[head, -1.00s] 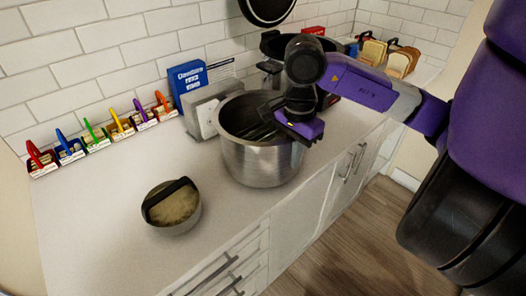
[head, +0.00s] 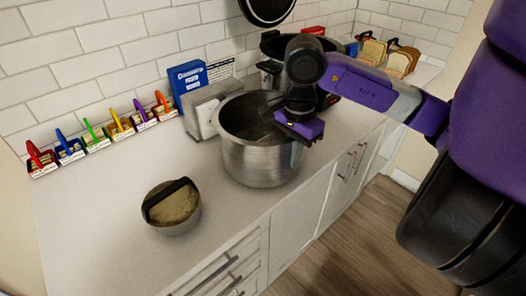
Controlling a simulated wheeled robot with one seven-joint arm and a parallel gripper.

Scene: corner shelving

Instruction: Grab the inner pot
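The inner pot (head: 258,163) is a large, open stainless steel pot standing upright on the counter, in the middle of the head view. My gripper (head: 272,108) is at the right side of its rim, with its purple-and-black body over the edge. A dark finger part shows just inside the pot's mouth. The rest of the fingers is hidden behind the gripper body and the rim, so I cannot tell whether they are closed on the wall.
A grey holder (head: 203,108) and blue box (head: 187,78) stand behind the pot. A black cooker (head: 270,72) is at the back. Several coloured clip holders (head: 97,143) line the wall.

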